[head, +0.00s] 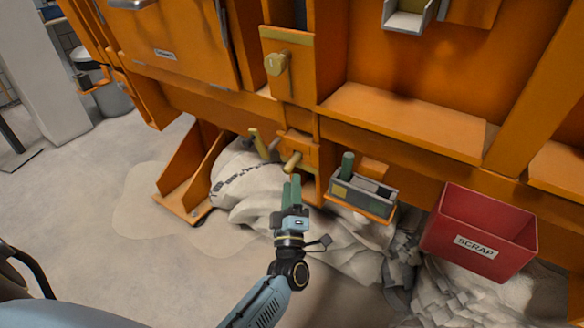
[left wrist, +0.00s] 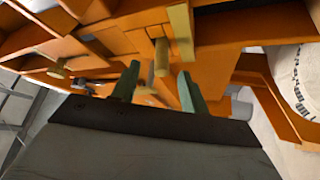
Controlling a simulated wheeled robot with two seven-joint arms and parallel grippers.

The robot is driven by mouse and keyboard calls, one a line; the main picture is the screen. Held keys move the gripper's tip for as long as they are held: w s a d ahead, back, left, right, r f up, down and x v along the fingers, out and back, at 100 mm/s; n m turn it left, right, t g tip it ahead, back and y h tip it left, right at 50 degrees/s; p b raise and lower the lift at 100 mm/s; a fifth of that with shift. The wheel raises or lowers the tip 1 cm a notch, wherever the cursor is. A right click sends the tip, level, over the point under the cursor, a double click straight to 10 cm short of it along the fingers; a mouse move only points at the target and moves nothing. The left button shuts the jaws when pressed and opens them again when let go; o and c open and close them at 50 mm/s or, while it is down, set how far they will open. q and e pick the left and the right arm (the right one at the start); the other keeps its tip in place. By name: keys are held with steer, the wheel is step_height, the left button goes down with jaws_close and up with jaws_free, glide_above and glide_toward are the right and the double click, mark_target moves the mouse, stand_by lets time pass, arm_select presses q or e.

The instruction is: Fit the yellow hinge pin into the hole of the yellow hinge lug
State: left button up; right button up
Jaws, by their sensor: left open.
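A dull yellow round pin (head: 291,162) sticks out of a small orange block under the orange frame. It also shows in the left wrist view (left wrist: 161,57), end toward me. My left gripper (head: 292,183) has two green fingers, open and empty, just in front of this pin. In the left wrist view the pin's end appears between the open fingertips (left wrist: 158,78); I cannot tell whether either finger touches it. A second dull yellow bar (head: 258,143) stands left of the block, and shows right of the pin in the wrist view (left wrist: 180,33). I cannot make out the lug's hole. My right gripper is out of view.
A grey tray (head: 377,205) with a green cylinder (head: 347,164) sits to the right. A red SCRAP bin (head: 505,226) stands farther right. White sacks (head: 240,178) lie below the frame. A yellow knob (head: 276,63) is above. Floor at left is clear.

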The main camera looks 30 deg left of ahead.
mark_target(286, 173)
arm_select(q)
steer(key=v, duration=0.6)
steer(key=shift+s+d+f+p, duration=0.15)
steer(key=shift+s+p, duration=0.15)
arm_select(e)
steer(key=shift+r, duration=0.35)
arm_select(q)
steer(key=shift+c, duration=0.4)
